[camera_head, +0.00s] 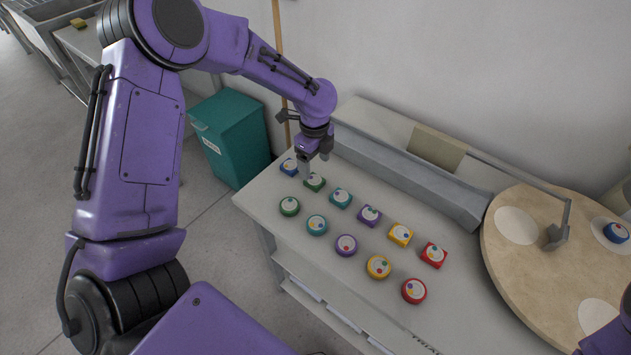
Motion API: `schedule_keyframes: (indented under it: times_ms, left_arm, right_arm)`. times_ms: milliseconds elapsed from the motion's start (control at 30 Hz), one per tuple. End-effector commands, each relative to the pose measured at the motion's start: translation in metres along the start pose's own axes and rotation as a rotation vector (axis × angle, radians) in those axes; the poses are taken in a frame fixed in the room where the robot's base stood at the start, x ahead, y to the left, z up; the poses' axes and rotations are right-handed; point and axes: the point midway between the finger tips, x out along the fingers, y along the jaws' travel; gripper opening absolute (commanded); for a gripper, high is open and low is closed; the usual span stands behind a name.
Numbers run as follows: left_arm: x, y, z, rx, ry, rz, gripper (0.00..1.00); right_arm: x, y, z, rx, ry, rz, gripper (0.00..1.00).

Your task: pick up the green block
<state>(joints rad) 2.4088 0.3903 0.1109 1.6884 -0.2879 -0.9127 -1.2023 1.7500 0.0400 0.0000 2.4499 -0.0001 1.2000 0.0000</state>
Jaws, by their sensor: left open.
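The green block (315,183) is a square piece with a white round face and small colored dots, in the back row at the left end of the table, just right of a blue square block (289,167). My left gripper (314,169) is open above the green block, pointing down. One finger hangs close to the block's back edge and partly covers it. I cannot tell whether it touches. A round green piece (290,207) lies in front of it. Only a purple part of my right arm shows at the lower right corner; its gripper is out of view.
A teal square block (341,198) stands close to the right, with several more square and round pieces beyond. A grey rail (405,179) runs behind. A round wooden turntable (520,270) is at the right, a teal bin (232,140) beyond the table's left edge.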

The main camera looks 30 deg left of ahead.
Motion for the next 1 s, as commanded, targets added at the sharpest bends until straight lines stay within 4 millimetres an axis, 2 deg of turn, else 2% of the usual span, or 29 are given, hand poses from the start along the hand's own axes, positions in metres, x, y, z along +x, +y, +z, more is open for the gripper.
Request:
schedule_keyframes:
  times_ms: [167,267,400,633,667,833,867,1000]
  left_arm:
    - [0.02,-0.001,-0.002,0.002,0.0,0.002,0.77]
    - [0.038,-0.001,-0.003,0.001,0.001,0.004,0.77]
    - [0.06,-0.002,-0.002,0.0,0.0,0.0,0.77]
    - [0.065,-0.002,-0.001,-0.002,-0.001,-0.003,0.77]
    - [0.065,-0.002,-0.001,-0.002,-0.001,-0.003,0.73]
    - [0.065,-0.001,-0.001,-0.002,0.0,-0.003,0.18]
    - [0.065,-0.001,-0.001,-0.003,0.0,-0.002,0.14]
    - [0.065,-0.001,-0.001,-0.003,0.0,-0.003,0.14]
  right_arm:
    - [-0.007,0.001,-0.003,0.0,0.0,0.0,0.43]
    - [-0.016,0.002,-0.006,0.0,0.0,0.0,0.43]
    - [-0.018,0.002,-0.007,0.0,0.0,0.0,0.43]
    - [-0.017,0.002,-0.007,0.0,0.0,0.0,0.43]
    - [-0.017,0.002,-0.007,0.0,0.0,0.0,0.43]
    - [-0.017,0.002,-0.007,0.0,0.0,0.0,0.43]
    - [-0.017,0.002,-0.007,0.0,0.0,0.0,0.43]
    - [-0.017,0.002,-0.007,0.0,0.0,0.0,0.43]
